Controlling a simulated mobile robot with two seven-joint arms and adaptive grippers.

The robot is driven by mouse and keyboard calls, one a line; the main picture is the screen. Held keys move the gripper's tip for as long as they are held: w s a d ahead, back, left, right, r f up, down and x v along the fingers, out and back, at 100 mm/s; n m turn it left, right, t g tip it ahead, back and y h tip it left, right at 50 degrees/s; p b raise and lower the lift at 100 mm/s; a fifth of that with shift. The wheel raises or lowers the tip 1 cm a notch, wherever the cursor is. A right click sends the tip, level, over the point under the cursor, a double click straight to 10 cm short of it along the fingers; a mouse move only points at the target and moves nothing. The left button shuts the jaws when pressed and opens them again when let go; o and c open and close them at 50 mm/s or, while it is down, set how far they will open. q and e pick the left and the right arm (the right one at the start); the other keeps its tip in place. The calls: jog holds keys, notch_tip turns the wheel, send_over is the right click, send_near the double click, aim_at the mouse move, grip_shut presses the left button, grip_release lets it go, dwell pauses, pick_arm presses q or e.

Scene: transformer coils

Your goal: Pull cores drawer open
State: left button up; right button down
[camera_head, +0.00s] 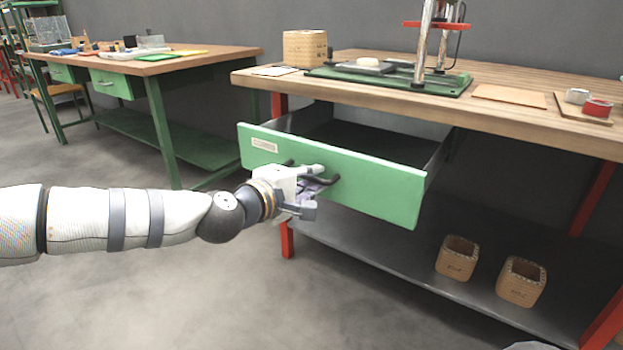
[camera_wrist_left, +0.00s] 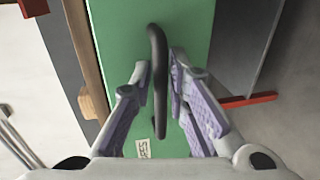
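The green cores drawer (camera_head: 375,187) stands pulled well out from under the right workbench. Its inside shows as dark and empty where visible. A black bar handle (camera_wrist_left: 160,75) is fixed to its front; in the head view my gripper hides part of it. My left gripper (camera_head: 317,190) is at the handle. In the left wrist view my left gripper (camera_wrist_left: 159,70) has its purple-padded fingers on either side of the bar, with a gap at least on the left side; contact on the right is unclear. My right gripper is not in view.
The wooden bench top (camera_head: 330,84) overhangs the drawer, with a green-based press (camera_head: 405,82) on it. Two wooden coil boxes (camera_head: 457,258) (camera_head: 521,282) stand on the grey lower shelf (camera_head: 400,262). Another bench (camera_head: 180,66) stands at left. The floor before the drawer is clear.

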pick_arm(q)
jog(key=v, duration=1.2)
